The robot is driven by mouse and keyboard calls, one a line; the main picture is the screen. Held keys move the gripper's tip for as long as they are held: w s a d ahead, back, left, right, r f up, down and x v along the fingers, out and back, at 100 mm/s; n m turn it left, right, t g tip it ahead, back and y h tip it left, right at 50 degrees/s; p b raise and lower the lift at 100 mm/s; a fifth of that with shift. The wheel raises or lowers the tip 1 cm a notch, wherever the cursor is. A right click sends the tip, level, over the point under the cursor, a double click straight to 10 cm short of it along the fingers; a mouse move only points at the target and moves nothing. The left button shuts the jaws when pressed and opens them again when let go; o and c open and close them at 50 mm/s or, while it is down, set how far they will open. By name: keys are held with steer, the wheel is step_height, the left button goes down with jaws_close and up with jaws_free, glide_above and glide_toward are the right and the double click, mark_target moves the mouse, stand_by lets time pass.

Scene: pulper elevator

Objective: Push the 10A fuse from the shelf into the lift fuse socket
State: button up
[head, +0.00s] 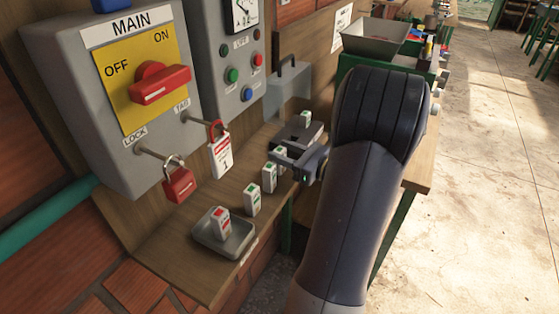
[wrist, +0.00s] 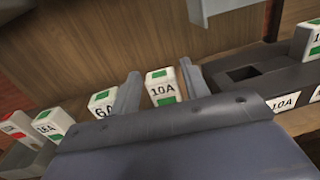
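The 10A fuse (wrist: 162,88), white with green marks, stands upright on the wooden shelf (head: 190,240). In the wrist view it is between the two fingers of my gripper (wrist: 160,90), with a gap at the left finger and the right finger close beside it. My gripper is open. In the head view, my gripper (head: 292,162) is at the fuse (head: 281,155) and partly covers it. The dark grey lift fuse socket block (wrist: 245,90), with a 10A label and an empty dark opening, is just right of the right finger. It also shows in the head view (head: 312,131).
The 6A fuse (wrist: 102,103) stands close outside the left finger, and the 16A fuse (wrist: 48,127) is farther left. A red-marked fuse (head: 221,219) is in a metal tray (head: 237,245). Another fuse (head: 305,118) is at the socket block. Padlocks (head: 179,184) hang over the shelf.

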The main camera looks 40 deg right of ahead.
steer(key=c, duration=0.8)
steer(key=shift+o, duration=0.2)
